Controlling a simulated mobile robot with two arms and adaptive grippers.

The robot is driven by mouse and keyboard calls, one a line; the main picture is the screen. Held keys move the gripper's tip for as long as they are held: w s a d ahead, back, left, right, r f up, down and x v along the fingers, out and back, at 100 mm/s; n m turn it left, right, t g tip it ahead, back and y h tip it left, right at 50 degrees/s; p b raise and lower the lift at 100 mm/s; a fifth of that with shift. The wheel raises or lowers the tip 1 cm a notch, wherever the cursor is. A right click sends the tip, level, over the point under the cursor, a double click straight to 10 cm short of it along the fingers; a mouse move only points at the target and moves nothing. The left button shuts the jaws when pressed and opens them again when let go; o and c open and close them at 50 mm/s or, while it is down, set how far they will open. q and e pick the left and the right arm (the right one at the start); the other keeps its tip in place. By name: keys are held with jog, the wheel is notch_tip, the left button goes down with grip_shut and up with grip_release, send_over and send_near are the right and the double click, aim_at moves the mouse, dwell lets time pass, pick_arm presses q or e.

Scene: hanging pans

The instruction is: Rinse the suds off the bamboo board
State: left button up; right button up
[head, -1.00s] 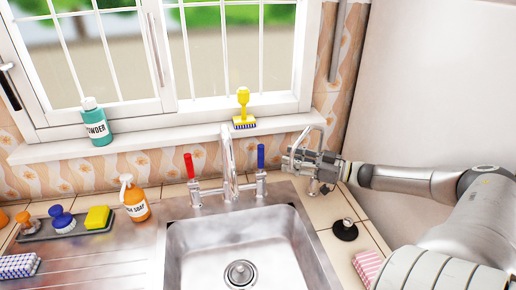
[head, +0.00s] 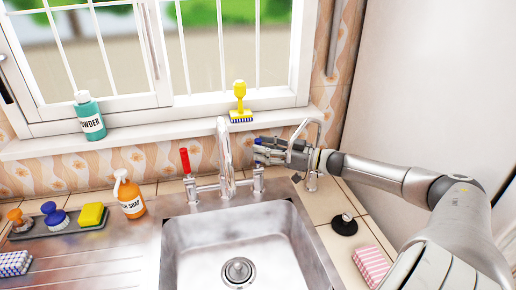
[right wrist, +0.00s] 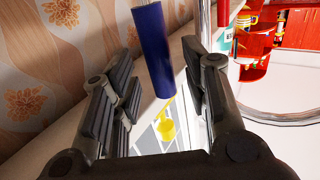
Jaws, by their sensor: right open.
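My right gripper (head: 268,150) is open at the right side of the tap (head: 224,155). In the right wrist view, the blue tap handle (right wrist: 153,52) stands between its spread fingers (right wrist: 160,75), with gaps beside it. In the head view the gripper mostly hides this handle. The red tap handle (head: 186,162) stands upright on the left. The spout arches over the steel sink (head: 185,250), whose basin looks empty, and no water shows. No bamboo board or suds are visible. My left gripper is out of view.
A soap bottle (head: 130,197), a yellow sponge (head: 92,214) and brushes stand left of the sink. A thin bent metal pipe (head: 318,145) rises beside my right wrist. A black plug (head: 344,225) lies on the right tiles. A powder bottle (head: 90,116) and yellow brush (head: 240,100) are on the sill.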

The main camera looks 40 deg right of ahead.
jog(key=shift+x, duration=1.1)
jog(key=shift+s, duration=0.1)
grip_shut()
